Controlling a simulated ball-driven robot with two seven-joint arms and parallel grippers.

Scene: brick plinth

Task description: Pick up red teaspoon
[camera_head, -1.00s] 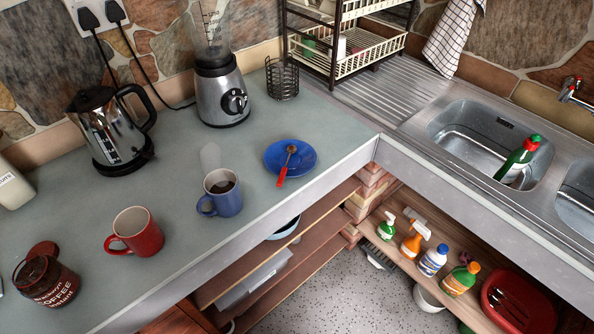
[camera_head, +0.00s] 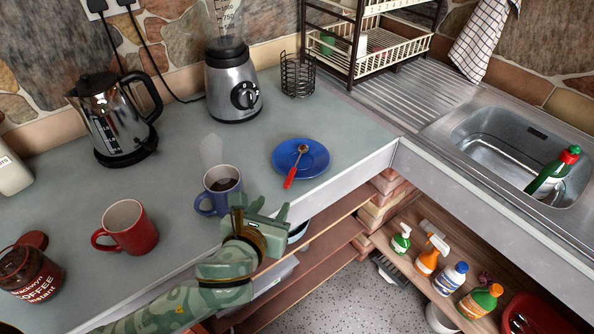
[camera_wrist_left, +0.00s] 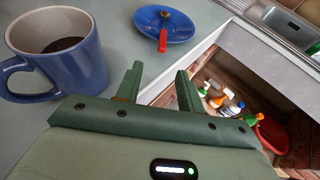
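The red teaspoon (camera_head: 290,178) lies on a blue saucer (camera_head: 314,161) near the counter's front edge. Its red handle points toward the front, overhanging the saucer's rim, and its bowl end is at the saucer's middle. In the left wrist view the teaspoon (camera_wrist_left: 162,40) and saucer (camera_wrist_left: 180,33) are ahead, beyond the fingertips. My left gripper (camera_head: 262,205) is open and empty, in front of and below the saucer in the picture, close to the blue mug. In the left wrist view its two fingers (camera_wrist_left: 160,82) stand apart with nothing between them. My right gripper is out of view.
A blue mug of dark drink (camera_head: 222,184) stands left of the saucer, close to my left gripper. A red mug (camera_head: 128,230), coffee jar (camera_head: 30,272), kettle (camera_head: 115,120) and blender (camera_head: 232,88) are further left and back. The counter edge drops to open shelves (camera_head: 340,225).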

